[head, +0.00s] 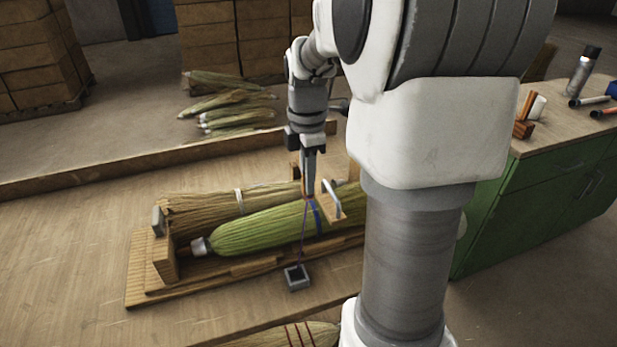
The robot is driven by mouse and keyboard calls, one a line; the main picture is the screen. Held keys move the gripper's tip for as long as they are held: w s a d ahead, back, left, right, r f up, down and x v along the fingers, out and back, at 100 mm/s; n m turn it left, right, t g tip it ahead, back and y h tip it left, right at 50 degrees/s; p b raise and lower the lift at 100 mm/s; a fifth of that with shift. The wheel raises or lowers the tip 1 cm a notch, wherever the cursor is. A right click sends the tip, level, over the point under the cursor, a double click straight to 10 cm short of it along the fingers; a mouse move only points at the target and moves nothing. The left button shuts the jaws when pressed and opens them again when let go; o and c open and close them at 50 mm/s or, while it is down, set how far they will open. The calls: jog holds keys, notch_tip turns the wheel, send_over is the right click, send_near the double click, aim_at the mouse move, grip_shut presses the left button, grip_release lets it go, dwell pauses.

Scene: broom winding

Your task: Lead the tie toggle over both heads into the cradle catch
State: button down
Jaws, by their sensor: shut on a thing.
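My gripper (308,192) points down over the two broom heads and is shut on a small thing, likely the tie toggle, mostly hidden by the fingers. A thin dark tie (302,240) runs from the fingertips down the near side to a small grey box (297,278). The green head (262,230) lies in front of the straw-coloured head (205,205) in the wooden cradle (163,255). A blue band (317,218) crosses the green head. A wooden block with a pale metal loop (333,202) stands just right of my gripper; I cannot tell whether it is the catch.
My own arm hides the cradle's right end. Several loose broom heads (230,105) lie behind the bench's raised back edge (150,165). Another bound head (290,338) lies at the front. The bench's left side is clear.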

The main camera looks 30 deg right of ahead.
jog(key=w+p, duration=1.7)
jog(key=w, duration=1.3)
jog(key=shift+s+a+f+b, duration=0.1)
jog(key=shift+a+f+b, duration=0.05)
jog(key=shift+f+b, duration=4.4)
jog(key=shift+s+a+f+b, duration=0.15)
jog(key=shift+f+b, duration=2.75)
jog(key=shift+f, duration=3.2)
jog(key=c, duration=0.8)
grip_release()
jog(key=shift+w+f, duration=0.1)
jog(key=shift+o, duration=0.3)
jog(key=shift+r, duration=0.2)
